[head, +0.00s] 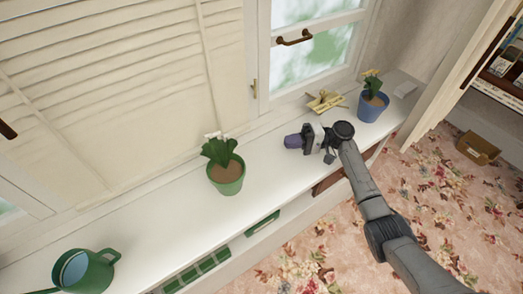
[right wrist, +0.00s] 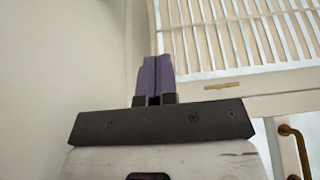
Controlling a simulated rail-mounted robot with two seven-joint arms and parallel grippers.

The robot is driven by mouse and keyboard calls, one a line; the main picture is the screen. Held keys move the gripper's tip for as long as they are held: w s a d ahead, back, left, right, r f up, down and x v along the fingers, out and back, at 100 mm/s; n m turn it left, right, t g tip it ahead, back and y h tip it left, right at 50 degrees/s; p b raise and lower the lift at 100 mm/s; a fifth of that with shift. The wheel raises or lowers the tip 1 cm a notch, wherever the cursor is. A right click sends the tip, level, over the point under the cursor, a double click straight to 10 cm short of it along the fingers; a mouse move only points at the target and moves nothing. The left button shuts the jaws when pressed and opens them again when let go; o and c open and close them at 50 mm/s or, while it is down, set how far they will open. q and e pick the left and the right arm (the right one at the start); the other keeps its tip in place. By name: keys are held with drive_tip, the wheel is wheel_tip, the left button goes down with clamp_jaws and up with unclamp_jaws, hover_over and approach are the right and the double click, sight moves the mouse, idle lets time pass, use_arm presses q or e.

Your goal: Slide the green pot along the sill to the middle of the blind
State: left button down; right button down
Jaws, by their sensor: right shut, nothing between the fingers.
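The green pot (head: 227,176) stands upright on the white sill (head: 160,207), holding brown soil and a leafy plant with white flowers. The cream slatted blind (head: 120,80) hangs behind the sill, and the pot is near the blind's right end. The blind's slats also show in the right wrist view (right wrist: 240,40). My right gripper (head: 290,141) is over the sill to the right of the green pot, apart from it. Its purple fingers (right wrist: 156,78) are shut together with nothing between them. The pot is not visible in the right wrist view. My left gripper is not seen.
A blue pot (head: 372,106) with a yellow-flowered plant stands at the sill's right end. A brass-coloured object (head: 325,101) lies behind my right gripper. A green watering can (head: 86,269) stands at the left. The sill between can and green pot is clear.

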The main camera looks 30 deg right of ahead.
drive_tip(key=b+x, duration=0.1)
drive_tip(key=x, duration=0.8)
drive_tip(key=shift+a, duration=0.4)
drive_tip(key=a, duration=0.1)
drive_tip(key=s+a, duration=0.1)
drive_tip(key=shift+s+a, duration=0.2)
drive_tip(key=shift+a, duration=0.1)
drive_tip(key=shift+s+a, duration=0.25)
drive_tip(key=shift+a, duration=0.25)
